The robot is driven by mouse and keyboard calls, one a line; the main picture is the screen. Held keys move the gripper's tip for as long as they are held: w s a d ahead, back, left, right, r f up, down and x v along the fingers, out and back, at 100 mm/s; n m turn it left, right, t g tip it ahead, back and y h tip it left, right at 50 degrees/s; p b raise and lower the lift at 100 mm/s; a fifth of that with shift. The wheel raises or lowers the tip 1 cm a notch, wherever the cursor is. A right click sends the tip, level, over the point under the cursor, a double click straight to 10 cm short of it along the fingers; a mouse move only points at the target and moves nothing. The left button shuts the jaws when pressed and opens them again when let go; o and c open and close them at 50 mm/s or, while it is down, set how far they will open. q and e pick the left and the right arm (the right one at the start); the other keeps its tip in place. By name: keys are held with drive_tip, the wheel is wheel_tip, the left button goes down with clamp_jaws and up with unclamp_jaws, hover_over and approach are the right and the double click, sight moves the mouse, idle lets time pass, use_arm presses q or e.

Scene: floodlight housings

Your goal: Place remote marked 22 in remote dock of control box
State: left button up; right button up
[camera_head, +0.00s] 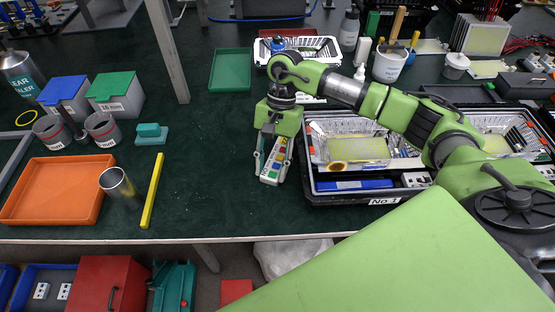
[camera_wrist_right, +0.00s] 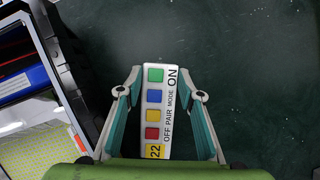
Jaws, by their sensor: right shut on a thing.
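My right gripper (camera_head: 272,172) is shut on the white remote (camera_head: 274,162), above the dark green bench top, left of the black case. In the right wrist view the remote (camera_wrist_right: 156,112) lies lengthwise between the fingers (camera_wrist_right: 160,95). It has green, blue, yellow and red buttons, the words ON, MODE, PAIR and OFF, and a yellow label 22 near the palm. An open black case (camera_head: 330,200) marked No 1 stands to the right; its edge also shows in the wrist view (camera_wrist_right: 68,75). I cannot make out a remote dock. My left gripper is not in view.
A blue bar (camera_head: 352,185) and a clear tray (camera_head: 325,130) lie in the black case. A green tray (camera_head: 230,68) and white basket (camera_head: 325,50) stand behind.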

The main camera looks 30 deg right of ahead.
drive_tip(key=shift+r, duration=0.6)
wheel_tip(320, 180, up, 2)
drive_tip(key=shift+r+p, duration=0.25)
drive_tip(key=shift+p, duration=0.25)
drive_tip(key=s+a+r+p, duration=0.1)
drive_tip(key=s+a+r, duration=0.1)
drive_tip(key=a+r, duration=0.2)
drive_tip(key=s+a+r+p, duration=0.2)
drive_tip(key=a+r, duration=0.3)
drive_tip(key=a, duration=0.3)
drive_tip(key=shift+s+a+r, duration=0.2)
drive_tip(key=shift+s+a, duration=0.15)
drive_tip(key=shift+s, duration=0.5)
